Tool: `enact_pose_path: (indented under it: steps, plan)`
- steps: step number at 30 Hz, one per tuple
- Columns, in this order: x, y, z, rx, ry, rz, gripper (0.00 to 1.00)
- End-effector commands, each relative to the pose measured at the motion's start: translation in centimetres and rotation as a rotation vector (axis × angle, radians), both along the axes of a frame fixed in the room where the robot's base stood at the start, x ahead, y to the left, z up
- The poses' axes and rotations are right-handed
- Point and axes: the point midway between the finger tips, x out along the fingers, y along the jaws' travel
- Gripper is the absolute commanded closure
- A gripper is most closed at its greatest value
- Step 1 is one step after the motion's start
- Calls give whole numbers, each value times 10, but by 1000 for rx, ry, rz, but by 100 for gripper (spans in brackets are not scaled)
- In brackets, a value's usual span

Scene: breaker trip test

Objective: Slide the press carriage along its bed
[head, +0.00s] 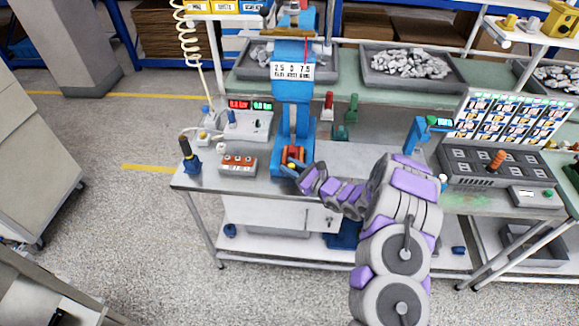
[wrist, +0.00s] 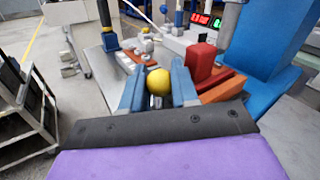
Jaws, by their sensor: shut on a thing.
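The blue press (head: 293,95) stands on the steel bench with a numbered scale plate on its front. At its foot is the red and orange carriage (head: 294,154); its red block (wrist: 201,62) and orange base (wrist: 222,91) show in the wrist view. A yellow ball knob (wrist: 158,83) sits between the two blue fingers of my gripper (wrist: 157,74), which is shut on it. In the head view my gripper (head: 291,168) is at the bench, just in front of the press foot. The bed under the carriage is mostly hidden.
Left of the press are an orange terminal block (head: 238,164), a meter box (head: 243,124) with lit displays, and a blue-based tool (head: 190,158). Grey bins (head: 375,80) stand behind. A dark panel (head: 495,168) is at right. Bare bench (head: 345,155) lies right of the press.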

Motion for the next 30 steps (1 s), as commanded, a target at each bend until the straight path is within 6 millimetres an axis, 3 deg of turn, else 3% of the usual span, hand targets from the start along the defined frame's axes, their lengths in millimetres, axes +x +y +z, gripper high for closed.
enact_pose_path:
  steps: [8, 21, 30]
  plan:
    - [0, -51, 1, -2, -1, -7, 100]
    - [-5, -157, 0, -1, -1, -5, 100]
    - [-7, -202, -1, -1, 2, -5, 100]
